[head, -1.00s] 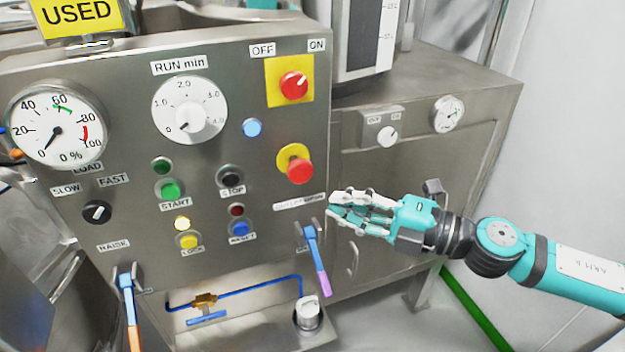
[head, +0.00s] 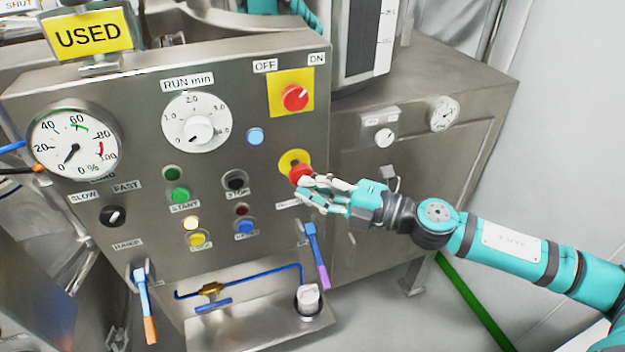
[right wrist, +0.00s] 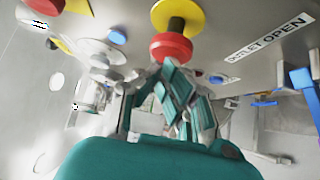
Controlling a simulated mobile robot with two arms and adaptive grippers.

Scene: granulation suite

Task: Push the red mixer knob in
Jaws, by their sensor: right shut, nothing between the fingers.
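The red mushroom-shaped knob (head: 299,172) stands out from a yellow disc (head: 290,158) on the steel control panel, below the OFF/ON switch. The right wrist view shows the same knob (right wrist: 172,47) on a dark stem, with a gap between its red head and the yellow disc. My right gripper (head: 308,187) is shut and empty. Its fingertips overlap the knob's lower right edge in the head view. In the right wrist view the fingers (right wrist: 175,80) are just below the knob. I cannot tell whether they touch it. My left gripper is not in view.
A red rotary switch (head: 295,97) on a yellow plate sits above the knob. A blue lever (head: 312,243) with a purple end stands out below my right gripper. Several coloured buttons and a RUN dial (head: 197,122) are to the left. White wall is at right.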

